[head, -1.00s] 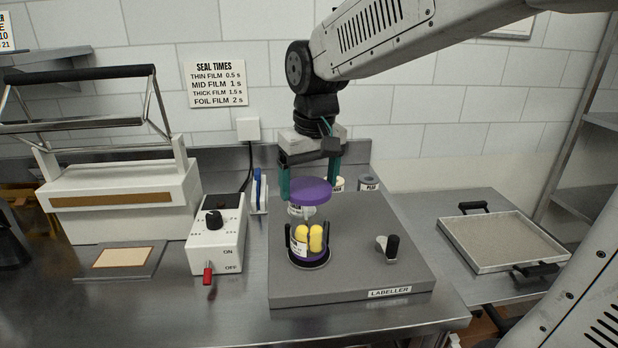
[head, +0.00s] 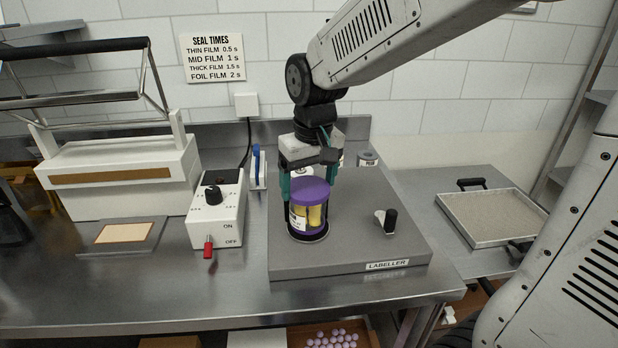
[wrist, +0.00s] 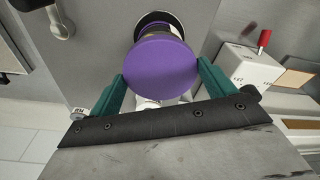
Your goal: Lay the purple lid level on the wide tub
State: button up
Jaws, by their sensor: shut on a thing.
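The round purple lid (head: 310,190) is between the green fingers of my gripper (head: 309,186), which is shut on it. The lid also shows in the wrist view (wrist: 160,64), filling the space between the fingertips. It looks about level in the head view. The wide tub (head: 301,218), clear with yellow pieces inside and a white label, stands upright in the dark holder on the labeller. The lid is right over the tub's top and hides its rim. I cannot tell whether they touch.
The grey labeller (head: 375,255) carries a small black-knobbed lever (head: 388,222) to the right of the tub. A white control box (head: 217,210) with a red switch stands left. A tray (head: 492,217) lies on the right bench. Small jars stand behind.

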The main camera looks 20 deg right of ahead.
aim_at(311, 190)
jog(key=shift+f, duration=0.15)
jog(key=shift+f, duration=0.55)
jog(key=o, duration=0.9)
jog(key=shift+r, duration=0.1)
jog(key=r, duration=0.5)
jog(key=s+r, duration=0.1)
jog(key=r, duration=0.1)
jog(key=shift+r, duration=0.3)
jog(key=s+d+f, duration=0.1)
jog(key=s, duration=0.9)
jog(key=s+d+f, duration=0.2)
jog(key=s, duration=0.8)
jog(key=shift+s+m, duration=0.25)
jog(key=shift+m, duration=0.15)
